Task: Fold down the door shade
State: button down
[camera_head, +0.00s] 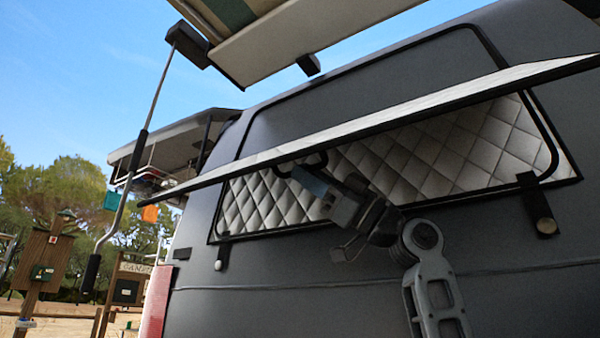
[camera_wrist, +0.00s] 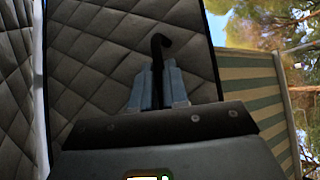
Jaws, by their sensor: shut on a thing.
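The door shade (camera_head: 440,107) is a silver quilted panel with a black border on the dark grey van door. One flap juts outward, tilted, its pale edge running from upper right to lower left. The other quilted part (camera_head: 440,165) lies against the door. My gripper (camera_head: 303,174) is under the jutting flap, shut on a black loop handle (camera_head: 319,160). In the wrist view, the handle (camera_wrist: 160,41) stands between my blue-grey fingers (camera_wrist: 157,76), in front of the quilted surface (camera_wrist: 95,50). The fingers partly hide the handle.
Dark straps with round snaps (camera_head: 546,226) sit at the shade's lower corners. A striped awning (camera_head: 232,12) and a hanging strut (camera_head: 137,150) are above and left. A tail light (camera_head: 156,300) is at the door's left edge.

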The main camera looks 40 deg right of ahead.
jog(key=shift+w+d+r+t, duration=0.1)
jog(key=shift+d+t, duration=0.1)
jog(key=shift+d, duration=0.25)
jog(key=shift+w+d+r+t, duration=0.1)
jog(key=shift+d+t, duration=0.1)
jog(key=shift+d, duration=0.2)
jog(key=shift+s+d+m, duration=0.1)
jog(key=shift+m, duration=0.2)
jog(key=c, duration=1.4)
grip_release()
jog(key=shift+c, duration=0.2)
jog(key=shift+a+f, duration=0.15)
jog(key=shift+a, duration=0.05)
